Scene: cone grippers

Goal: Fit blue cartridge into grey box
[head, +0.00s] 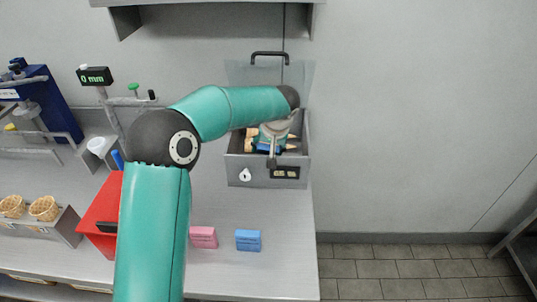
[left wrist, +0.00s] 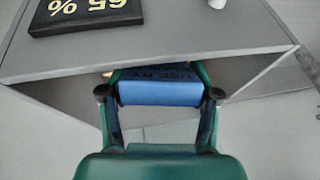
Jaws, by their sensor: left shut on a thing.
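The grey box (head: 237,168) stands open at the back right of the bench, its lid (head: 240,72) raised at the back. My left gripper (head: 272,148) is over the box's opening and shut on a blue cartridge (head: 262,146). In the left wrist view, the blue cartridge (left wrist: 160,92) sits between both fingers of my gripper (left wrist: 159,100), close to the grey box's wall (left wrist: 150,50). I cannot tell whether it touches the box. Tan pieces show beside the cartridge inside the box. My right gripper is not in view.
A pink block (head: 203,237) and another blue block (head: 248,240) lie near the bench's front. A red box (head: 105,205) is partly behind my left arm. The bench ends right of the box.

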